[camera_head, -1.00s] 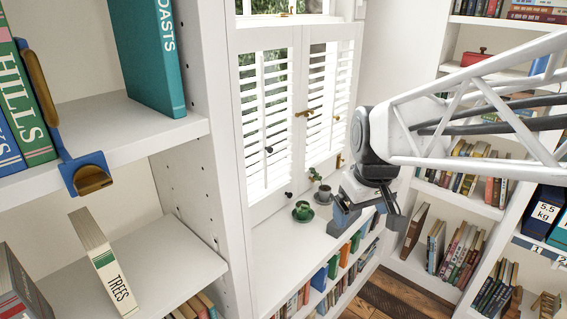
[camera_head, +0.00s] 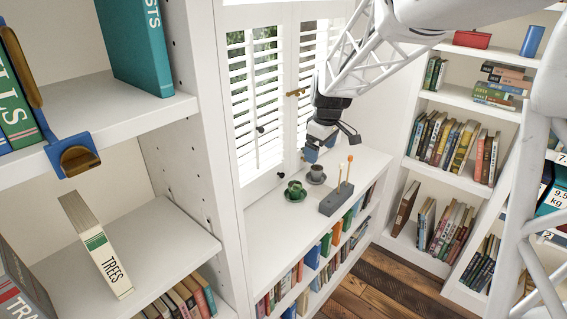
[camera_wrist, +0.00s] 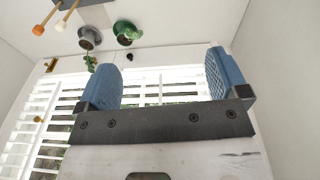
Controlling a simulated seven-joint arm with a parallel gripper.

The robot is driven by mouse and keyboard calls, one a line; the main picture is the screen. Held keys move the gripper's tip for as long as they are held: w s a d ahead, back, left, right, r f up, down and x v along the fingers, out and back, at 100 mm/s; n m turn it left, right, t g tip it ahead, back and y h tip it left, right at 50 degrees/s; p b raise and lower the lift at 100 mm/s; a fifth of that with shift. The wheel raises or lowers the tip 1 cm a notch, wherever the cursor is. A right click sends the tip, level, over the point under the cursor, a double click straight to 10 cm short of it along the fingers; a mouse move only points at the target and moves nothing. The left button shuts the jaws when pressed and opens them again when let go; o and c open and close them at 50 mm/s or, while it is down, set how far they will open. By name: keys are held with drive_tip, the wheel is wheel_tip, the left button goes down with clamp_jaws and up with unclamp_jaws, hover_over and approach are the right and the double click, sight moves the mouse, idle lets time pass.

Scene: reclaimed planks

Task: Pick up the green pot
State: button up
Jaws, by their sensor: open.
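The green pot (camera_head: 295,187) sits on a green saucer (camera_head: 296,196) on the white ledge below the shutters. It also shows at the top of the wrist view (camera_wrist: 124,30), which looks upside down. My gripper (camera_head: 331,146) is open and empty, in the air above the ledge, up and right of the pot in the head view. In the wrist view its two blue fingers (camera_wrist: 163,80) are spread wide with nothing between them. The pot lies beyond the fingers, nearer the left one.
A grey pot (camera_head: 316,172) stands close behind the green pot; the wrist view shows a small plant (camera_wrist: 91,63) by it. Shutters (camera_head: 255,100) rise behind. The ledge's front left is clear.

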drive_tip(key=w+a+f+n, duration=0.1)
drive_tip(key=w+f+n, duration=0.1)
drive_tip(key=w+f, duration=0.45)
drive_tip(key=w+f+n, duration=0.2)
drive_tip(key=w+f, duration=0.2)
drive_tip(key=w, duration=0.5)
drive_tip(key=n+g, duration=0.1)
drive_tip(key=n, duration=0.3)
approach(295, 187)
drive_tip(key=shift+w+d+f+y, duration=0.2)
drive_tip(key=shift+w+f+y, duration=0.1)
drive_tip(key=shift+w+f, duration=0.95)
drive_tip(key=shift+w, duration=0.15)
drive_tip(key=shift+a+f, duration=0.15)
drive_tip(key=shift+f, duration=1.1)
drive_tip(key=shift+f, duration=0.1)
drive_tip(key=shift+s+a+f, duration=0.1)
drive_tip(key=shift+f, duration=1.15)
drive_tip(key=shift+a+f, duration=0.15)
drive_tip(key=shift+f, duration=1.1)
